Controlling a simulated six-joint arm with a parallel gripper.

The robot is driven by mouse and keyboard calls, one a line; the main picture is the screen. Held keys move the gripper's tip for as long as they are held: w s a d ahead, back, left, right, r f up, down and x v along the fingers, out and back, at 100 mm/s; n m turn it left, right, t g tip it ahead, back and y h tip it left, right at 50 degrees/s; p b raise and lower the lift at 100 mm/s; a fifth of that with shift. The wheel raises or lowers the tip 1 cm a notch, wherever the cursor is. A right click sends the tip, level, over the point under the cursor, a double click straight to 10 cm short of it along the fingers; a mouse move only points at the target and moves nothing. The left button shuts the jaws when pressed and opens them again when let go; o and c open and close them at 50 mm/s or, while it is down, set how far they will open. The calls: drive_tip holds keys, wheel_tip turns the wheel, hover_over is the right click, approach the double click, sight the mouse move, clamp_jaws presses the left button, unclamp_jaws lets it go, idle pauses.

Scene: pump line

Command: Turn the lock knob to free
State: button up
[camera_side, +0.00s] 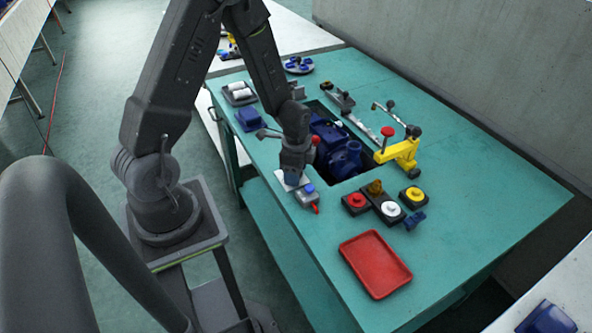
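My gripper (292,177) points down at the front left of the table opening, just over a small light plate (283,183). Its fingers are too small and dark to show whether they are open or shut. Close to its right is a small grey device (306,197) with a blue top and a red tip. I cannot tell for sure which part is the lock knob. To the right stand a red knob (356,200), a white knob (390,209) and a yellow knob (415,194) on dark bases. A blue star-shaped knob (415,220) is beside them.
A blue pump (340,150) sits in the green table's opening, behind my gripper. A yellow clamp (402,153) with a red-topped handle stands right of it. A red tray (375,264) lies at the front. The table's right side is clear.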

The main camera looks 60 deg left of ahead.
drive_tip(key=shift+o, duration=0.2)
wheel_tip(320, 180, up, 14)
idle(0.5)
drive_tip(key=s+d+r+n+t, duration=0.5)
drive_tip(key=s+d+r+n, duration=0.4)
drive_tip(key=r, duration=0.6)
drive_tip(key=s+d, duration=0.2)
drive_tip(key=d, duration=0.1)
drive_tip(key=shift+s+t, duration=0.3)
drive_tip(key=shift+s, duration=0.1)
